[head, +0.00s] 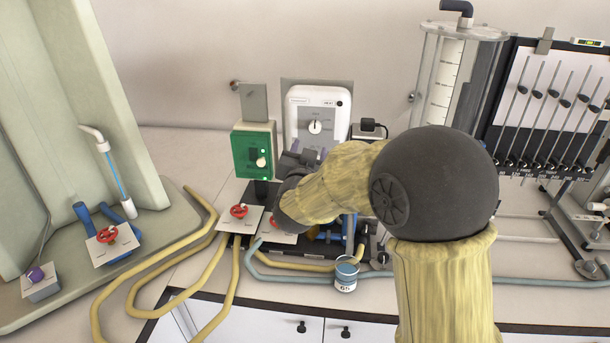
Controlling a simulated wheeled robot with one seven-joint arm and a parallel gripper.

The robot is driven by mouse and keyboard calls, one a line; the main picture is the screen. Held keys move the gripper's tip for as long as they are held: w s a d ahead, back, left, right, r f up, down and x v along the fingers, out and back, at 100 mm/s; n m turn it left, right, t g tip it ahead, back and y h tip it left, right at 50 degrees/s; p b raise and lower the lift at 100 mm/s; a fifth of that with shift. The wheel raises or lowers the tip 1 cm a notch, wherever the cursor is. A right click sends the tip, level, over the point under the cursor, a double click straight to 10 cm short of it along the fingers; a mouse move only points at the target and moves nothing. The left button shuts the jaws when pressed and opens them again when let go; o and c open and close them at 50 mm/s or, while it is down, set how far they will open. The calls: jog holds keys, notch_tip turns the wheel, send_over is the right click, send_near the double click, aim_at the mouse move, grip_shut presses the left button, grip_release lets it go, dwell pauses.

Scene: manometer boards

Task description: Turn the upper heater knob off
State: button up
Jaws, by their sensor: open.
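A white control unit (335,102) stands against the back wall, with a round white knob (315,127) on a grey dial panel. Its lettering is too small to read for sure. A green box (243,151) beside it on the left carries a smaller pale knob (261,162) and a green light. I cannot tell from the lettering which one is the heater knob. My gripper (299,158) is open, just below and in front of the white unit's knob, apart from it in the picture. My arm hides the unit's lower part, and the fingertips are hard to make out.
Red valve handles (239,211) sit on white plates on the bench, one partly behind my arm. A clear cylinder (446,80) and a manometer board (540,110) stand at right.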

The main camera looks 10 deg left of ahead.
jog(key=s+b, duration=0.1)
jog(key=s, duration=0.6)
jog(key=shift+s+a, duration=0.15)
jog(key=s+d+f+n+g+y+p, duration=0.1)
jog(key=s+d+f+n+g+y, duration=0.2)
jog(key=d+f+g, duration=0.6)
jog(key=s+d+f+g+h, duration=0.1)
jog(key=s+d+f+g, duration=0.2)
jog(key=s+d, duration=0.3)
jog(key=s+d+f+g+h+p, duration=0.1)
jog(key=s+d+f+g, duration=0.2)
jog(key=s, duration=0.8)
jog(key=d+f, duration=0.2)
jog(key=d, duration=0.1)
jog(key=shift+d+f, duration=0.2)
jog(key=shift+d, duration=0.05)
